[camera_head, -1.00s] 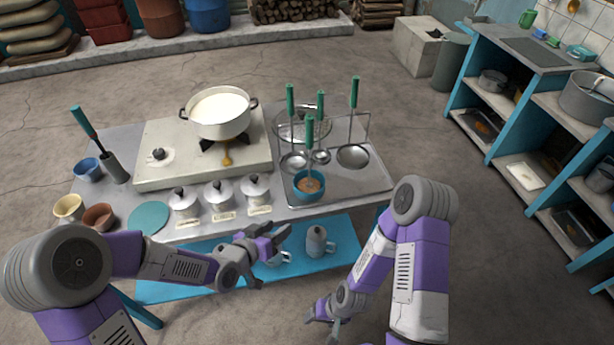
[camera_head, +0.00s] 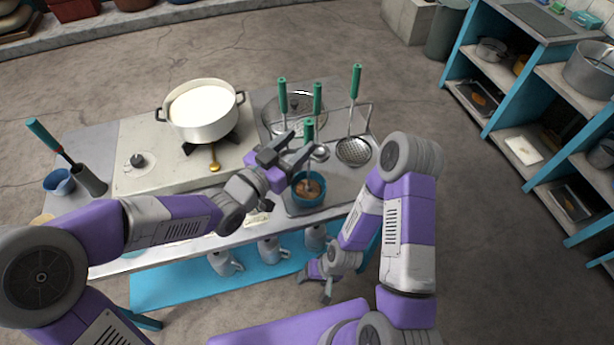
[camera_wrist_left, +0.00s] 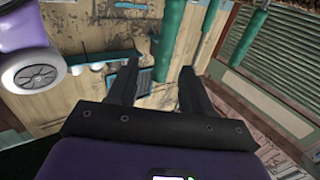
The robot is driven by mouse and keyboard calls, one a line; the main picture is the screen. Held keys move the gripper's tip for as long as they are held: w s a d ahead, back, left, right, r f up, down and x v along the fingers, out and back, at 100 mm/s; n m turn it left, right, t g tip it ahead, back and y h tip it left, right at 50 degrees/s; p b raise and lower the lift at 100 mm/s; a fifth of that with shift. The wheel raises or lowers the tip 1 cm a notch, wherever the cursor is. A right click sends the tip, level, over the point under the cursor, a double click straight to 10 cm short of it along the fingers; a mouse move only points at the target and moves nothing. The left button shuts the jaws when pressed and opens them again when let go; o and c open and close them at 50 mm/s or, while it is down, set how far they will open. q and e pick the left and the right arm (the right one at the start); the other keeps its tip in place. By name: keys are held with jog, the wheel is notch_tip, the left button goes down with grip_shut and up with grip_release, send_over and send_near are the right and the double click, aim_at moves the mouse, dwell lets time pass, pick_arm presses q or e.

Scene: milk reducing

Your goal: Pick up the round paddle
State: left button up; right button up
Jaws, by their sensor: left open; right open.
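Several green-handled tools stand upright at the rack on the table's right side. One, at the right (camera_head: 353,150), has a flat, round, perforated head. Another's green handle (camera_head: 309,130) rises by the blue bowl. I cannot tell for sure which is the round paddle. My left gripper (camera_head: 298,147) is open and empty over the rack's front left, close to the bowl tool's handle. In the left wrist view, a green handle (camera_wrist_left: 166,48) stands beyond and between the open fingers (camera_wrist_left: 157,82). My right gripper (camera_head: 317,286) is open and low in front of the table.
A white pot of milk (camera_head: 201,112) stands on the stove at left. A blue bowl (camera_head: 308,190) with brown contents sits under my left gripper. White mugs (camera_head: 270,250) stand on the blue lower shelf (camera_head: 190,287). A grey holder (camera_head: 90,180) with another green-handled tool stands far left.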

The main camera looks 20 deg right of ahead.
aim_at(306, 138)
pick_arm(q)
jog(key=x, duration=0.2)
jog(key=f+x, duration=0.1)
jog(key=x, duration=0.1)
jog(key=shift+w+d, duration=0.2)
jog(key=shift+w, duration=0.1)
jog(key=shift+w+d, duration=0.15)
jog(key=shift+d, duration=0.1)
jog(key=shift+c, duration=0.2)
grip_shut()
